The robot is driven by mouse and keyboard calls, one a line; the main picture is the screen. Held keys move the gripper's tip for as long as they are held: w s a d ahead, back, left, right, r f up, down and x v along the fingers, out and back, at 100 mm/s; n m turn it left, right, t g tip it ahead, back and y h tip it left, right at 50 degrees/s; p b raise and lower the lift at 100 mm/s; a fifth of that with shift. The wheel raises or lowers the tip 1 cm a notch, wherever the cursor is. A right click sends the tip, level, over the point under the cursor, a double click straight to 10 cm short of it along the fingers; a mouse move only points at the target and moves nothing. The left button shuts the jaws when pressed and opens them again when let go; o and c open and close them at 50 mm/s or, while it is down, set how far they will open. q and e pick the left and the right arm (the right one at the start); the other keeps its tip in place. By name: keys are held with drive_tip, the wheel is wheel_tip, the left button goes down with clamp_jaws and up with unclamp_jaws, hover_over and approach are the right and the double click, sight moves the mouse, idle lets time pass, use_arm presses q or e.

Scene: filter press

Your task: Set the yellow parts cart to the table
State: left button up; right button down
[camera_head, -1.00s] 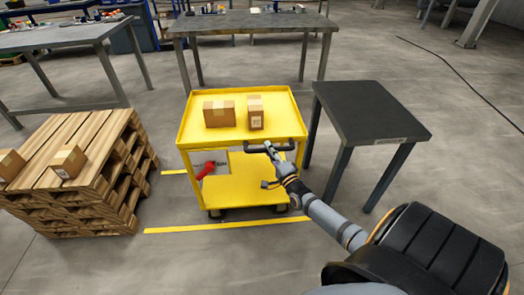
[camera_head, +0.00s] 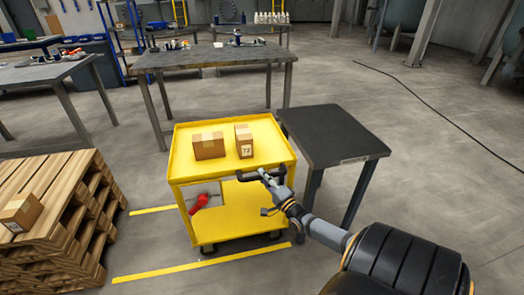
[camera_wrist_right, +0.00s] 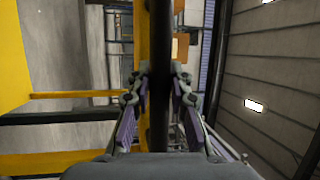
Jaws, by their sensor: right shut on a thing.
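The yellow parts cart (camera_head: 217,170) stands on the floor in the middle of the head view, with two cardboard boxes (camera_head: 209,146) on its top shelf and a red tool (camera_head: 201,202) on its lower shelf. My right gripper (camera_head: 267,176) is shut on the cart's dark handle (camera_head: 252,177) at the near right end. In the right wrist view, the fingers (camera_wrist_right: 158,95) close around the dark bar of the handle. A grey work table (camera_head: 212,56) stands behind the cart. A small dark table (camera_head: 334,135) stands close at the cart's right. My left gripper is out of view.
A wooden pallet stack (camera_head: 52,215) with a small box (camera_head: 20,212) on it stands at the left. Yellow floor lines (camera_head: 200,263) run by the cart. Another grey table (camera_head: 40,72) is at the back left. The floor at the right is mostly open.

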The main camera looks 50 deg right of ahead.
drive_tip(key=c, duration=1.7)
unclamp_jaws()
drive_tip(key=shift+d+f, duration=0.1)
drive_tip(key=shift+d, duration=0.05)
drive_tip(key=o, duration=0.5)
drive_tip(key=shift+s+d, duration=0.15)
drive_tip(key=shift+s, duration=0.05)
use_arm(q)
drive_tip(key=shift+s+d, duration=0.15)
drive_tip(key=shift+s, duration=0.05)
use_arm(e)
drive_tip(key=v, duration=1.2)
drive_tip(key=shift+w, duration=0.1)
